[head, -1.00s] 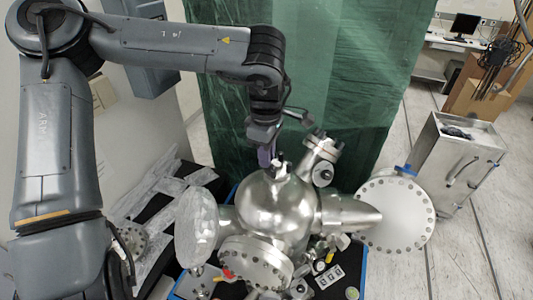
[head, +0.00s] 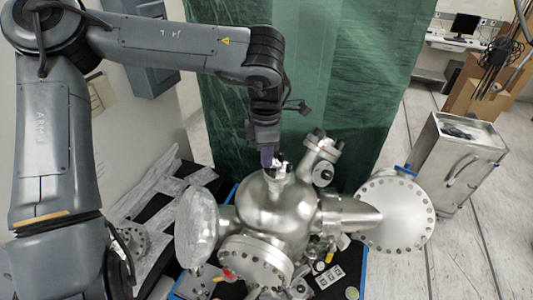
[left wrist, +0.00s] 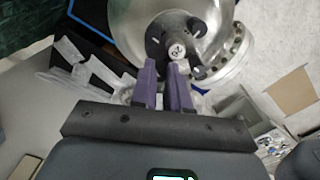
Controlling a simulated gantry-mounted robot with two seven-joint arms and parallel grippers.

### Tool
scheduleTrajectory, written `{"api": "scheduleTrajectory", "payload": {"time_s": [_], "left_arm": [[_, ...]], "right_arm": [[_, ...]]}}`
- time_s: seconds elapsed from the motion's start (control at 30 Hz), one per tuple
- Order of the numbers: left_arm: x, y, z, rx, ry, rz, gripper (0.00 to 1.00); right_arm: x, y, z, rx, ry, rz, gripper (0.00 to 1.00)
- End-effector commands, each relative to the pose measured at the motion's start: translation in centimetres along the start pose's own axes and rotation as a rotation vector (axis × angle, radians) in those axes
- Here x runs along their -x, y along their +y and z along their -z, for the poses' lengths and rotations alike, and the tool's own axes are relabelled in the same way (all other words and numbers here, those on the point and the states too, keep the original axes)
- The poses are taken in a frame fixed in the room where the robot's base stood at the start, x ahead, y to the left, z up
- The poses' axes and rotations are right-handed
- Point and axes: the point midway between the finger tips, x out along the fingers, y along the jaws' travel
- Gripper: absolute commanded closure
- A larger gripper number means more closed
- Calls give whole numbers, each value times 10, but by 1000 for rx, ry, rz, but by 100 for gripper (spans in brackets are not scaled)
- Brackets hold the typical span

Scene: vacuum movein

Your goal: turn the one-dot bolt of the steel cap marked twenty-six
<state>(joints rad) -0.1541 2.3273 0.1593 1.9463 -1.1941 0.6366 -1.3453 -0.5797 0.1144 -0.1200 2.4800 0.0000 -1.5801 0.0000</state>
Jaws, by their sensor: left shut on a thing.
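The small steel cap (left wrist: 178,32) sits on top of the round steel vessel (head: 272,210); in the left wrist view it is dark, with a round white label (left wrist: 177,51) whose marks are too small to read surely. Bolts stand around its rim, one (left wrist: 198,72) just right of the fingertips. My left gripper (head: 269,160) points down onto the cap. In the left wrist view its purple fingers (left wrist: 167,70) reach the cap's near edge and are shut on a bolt there, mostly hidden between them. No dot mark can be made out. My right gripper is not in view.
An angled port (head: 322,158) rises close to the right of my left gripper. A large bolted flange (head: 397,215) stands at the right and a foil-covered one (head: 197,228) at the left. A green curtain (head: 300,70) hangs behind.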

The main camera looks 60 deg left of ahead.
Motion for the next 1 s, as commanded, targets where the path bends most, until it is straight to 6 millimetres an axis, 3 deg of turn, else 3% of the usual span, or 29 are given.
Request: {"api": "scheduleTrajectory", "payload": {"time_s": [0.33, 0.37, 0.5, 0.83, 1.0], "left_arm": [[1, 0, 0, 2, -1, -1, 100], [1, 0, 0, 2, -1, 0, 80], [1, 0, 0, 1, -1, 0, 59], [1, 0, 0, 1, 0, -1, 59], [14, 1, -1, 1, -2, -3, 59]], "right_arm": [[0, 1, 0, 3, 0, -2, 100], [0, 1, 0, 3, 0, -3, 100], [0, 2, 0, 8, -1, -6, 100], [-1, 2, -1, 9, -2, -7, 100], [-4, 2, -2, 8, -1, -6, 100]]}}
